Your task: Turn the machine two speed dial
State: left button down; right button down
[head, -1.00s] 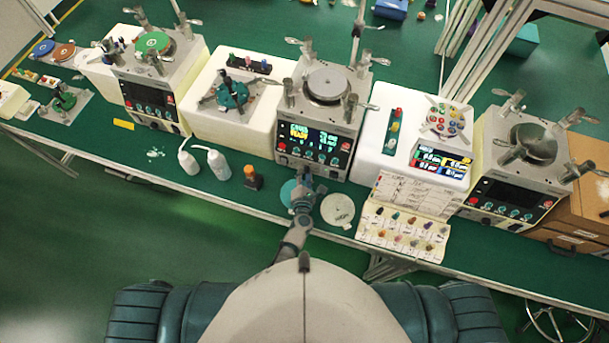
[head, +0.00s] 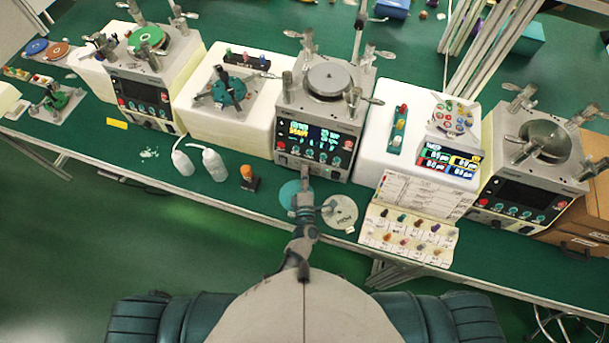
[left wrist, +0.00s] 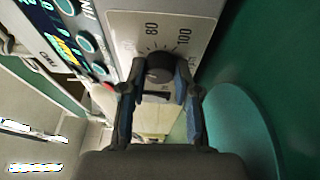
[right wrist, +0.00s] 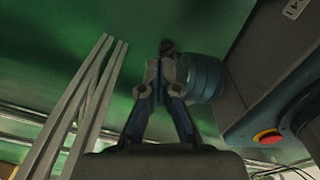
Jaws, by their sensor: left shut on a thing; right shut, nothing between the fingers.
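Machine two is the middle lapping machine (head: 318,115), with a lit display reading in yellow and white. Its speed dial (left wrist: 160,66) is a dark round knob on a pale plate with a printed scale, where 80 and 100 are legible. My left gripper (left wrist: 157,82) is shut on the dial, one blue-grey finger on each side. In the head view my left gripper (head: 306,178) reaches the lower front of the machine and hides the dial. My right gripper (right wrist: 168,58) is shut and empty, low beside my body, seen only in the right wrist view.
White bottles (head: 214,164) and an orange-topped block (head: 249,178) stand left of my left arm. A teal disc (head: 290,194) and a pale disc (head: 341,212) lie on the bench beside it. A chart with coloured knobs (head: 408,232) stands to the right.

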pick_arm(q)
jog(key=shift+s+d+f, duration=0.15)
jog(key=shift+d+f, duration=0.05)
jog(key=shift+f, duration=0.05)
jog(key=shift+m, duration=0.3)
pick_arm(e)
jog(key=shift+w+a, duration=0.15)
jog(key=shift+w, duration=0.75)
jog(key=shift+s, duration=0.1)
pick_arm(q)
jog(key=c, duration=0.8)
grip_release()
jog(key=shift+c, duration=0.2)
jog(key=shift+d, duration=0.1)
pick_arm(e)
jog(key=shift+s+f, duration=0.1)
jog(key=shift+s, duration=0.25)
pick_arm(q)
jog(key=shift+r, duration=0.1)
